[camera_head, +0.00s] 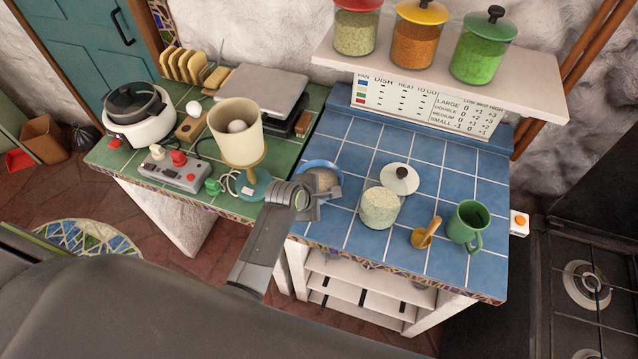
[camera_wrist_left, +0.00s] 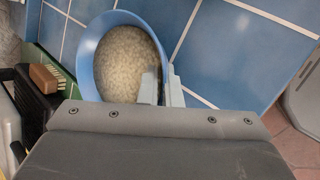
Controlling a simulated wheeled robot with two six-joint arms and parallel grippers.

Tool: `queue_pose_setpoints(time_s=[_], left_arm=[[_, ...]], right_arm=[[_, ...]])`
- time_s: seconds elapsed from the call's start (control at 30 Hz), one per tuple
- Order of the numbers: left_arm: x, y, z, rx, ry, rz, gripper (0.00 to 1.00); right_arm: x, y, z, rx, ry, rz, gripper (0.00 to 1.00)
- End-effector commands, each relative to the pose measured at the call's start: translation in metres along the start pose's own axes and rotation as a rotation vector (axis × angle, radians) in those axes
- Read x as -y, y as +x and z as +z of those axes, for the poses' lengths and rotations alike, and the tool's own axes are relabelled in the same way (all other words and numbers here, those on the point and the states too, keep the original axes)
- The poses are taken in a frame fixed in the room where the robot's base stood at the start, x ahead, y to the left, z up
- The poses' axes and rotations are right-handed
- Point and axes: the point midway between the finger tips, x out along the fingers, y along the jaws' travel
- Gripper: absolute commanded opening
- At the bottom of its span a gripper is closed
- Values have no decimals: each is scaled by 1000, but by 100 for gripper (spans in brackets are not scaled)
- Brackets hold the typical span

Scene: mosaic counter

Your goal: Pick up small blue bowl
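The small blue bowl (camera_head: 305,169) holds pale grain and is at the left edge of the blue tiled counter, partly hidden by my left gripper (camera_head: 325,198). In the left wrist view the bowl (camera_wrist_left: 86,52) fills the upper left, and its grain shows clearly. My left gripper (camera_wrist_left: 161,88) has one finger inside the bowl over the grain and the other outside. The bowl's rim sits between them, with no clear gap. Whether the bowl is off the counter is hard to tell. My right gripper is not in view.
A cream-shaded lamp (camera_head: 236,133) stands left on the green counter (camera_head: 217,196). A shelf with jars (camera_head: 440,72) hangs above.

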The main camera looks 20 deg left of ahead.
Motion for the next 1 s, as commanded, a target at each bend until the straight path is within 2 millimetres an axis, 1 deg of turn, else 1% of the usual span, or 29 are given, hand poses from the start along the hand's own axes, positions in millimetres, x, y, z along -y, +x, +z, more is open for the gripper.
queue_pose_setpoints(time_s=[0.23,0.37,0.47,0.8,1.0], left_arm=[[-1,-1,1,1,0,2,0],[-5,-7,4,2,1,3,0],[-12,-16,8,2,2,6,0],[-41,-63,27,3,2,6,0],[-50,-78,33,1,0,3,0]], right_arm=[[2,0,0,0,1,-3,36],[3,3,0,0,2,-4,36],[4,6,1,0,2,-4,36],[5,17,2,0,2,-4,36],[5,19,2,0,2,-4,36]])
